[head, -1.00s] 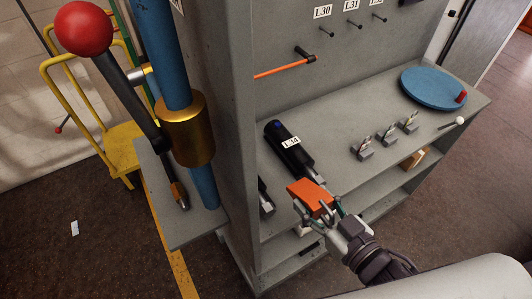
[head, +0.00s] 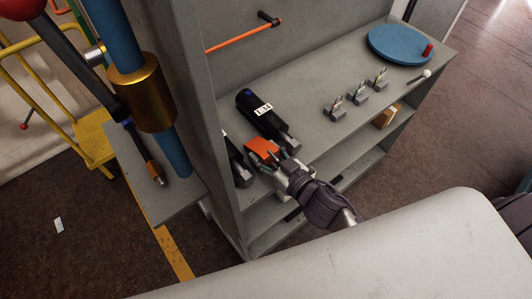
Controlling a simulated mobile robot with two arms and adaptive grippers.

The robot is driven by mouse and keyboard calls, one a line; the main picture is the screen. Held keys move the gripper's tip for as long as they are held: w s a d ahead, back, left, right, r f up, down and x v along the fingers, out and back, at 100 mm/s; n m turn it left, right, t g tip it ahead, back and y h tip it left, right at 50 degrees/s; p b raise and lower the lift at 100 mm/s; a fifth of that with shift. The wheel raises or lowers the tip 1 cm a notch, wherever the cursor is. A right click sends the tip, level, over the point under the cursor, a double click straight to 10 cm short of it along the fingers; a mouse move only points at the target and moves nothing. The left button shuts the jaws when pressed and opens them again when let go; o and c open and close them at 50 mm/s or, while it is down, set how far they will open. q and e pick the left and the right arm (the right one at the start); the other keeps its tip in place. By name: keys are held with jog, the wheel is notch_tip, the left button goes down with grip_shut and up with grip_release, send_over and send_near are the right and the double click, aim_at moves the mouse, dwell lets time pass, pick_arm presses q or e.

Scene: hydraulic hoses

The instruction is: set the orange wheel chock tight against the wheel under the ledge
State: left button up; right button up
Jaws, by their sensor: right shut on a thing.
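The orange wheel chock (head: 261,149) is in the head view, just in front of the grey bench top's front edge. My right gripper (head: 277,163) is shut on it, with the arm coming in from the lower right. The chock's lower side is hidden by the gripper. Its gap to the bench edge cannot be told. I cannot make out the wheel. My left gripper is not in view.
A black cylinder labelled L34 (head: 262,113) lies on the grey bench (head: 310,75) close behind the chock. Another black cylinder (head: 238,163) is left of it. Small metal stands (head: 358,93) and a blue disc (head: 398,46) are to the right. A lower shelf (head: 340,165) runs beneath.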

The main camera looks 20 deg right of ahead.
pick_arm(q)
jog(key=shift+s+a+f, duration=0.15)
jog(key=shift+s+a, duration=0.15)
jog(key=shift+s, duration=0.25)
pick_arm(e)
jog(key=shift+f, duration=0.15)
jog(key=o, duration=1.1)
jog(key=shift+f, duration=0.1)
jog(key=shift+r, duration=0.2)
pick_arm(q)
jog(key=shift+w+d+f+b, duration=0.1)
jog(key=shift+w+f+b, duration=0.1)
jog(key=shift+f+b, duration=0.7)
pick_arm(e)
jog(key=shift+v, duration=6.05)
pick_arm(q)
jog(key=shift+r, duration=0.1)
pick_arm(e)
jog(key=shift+f, duration=0.1)
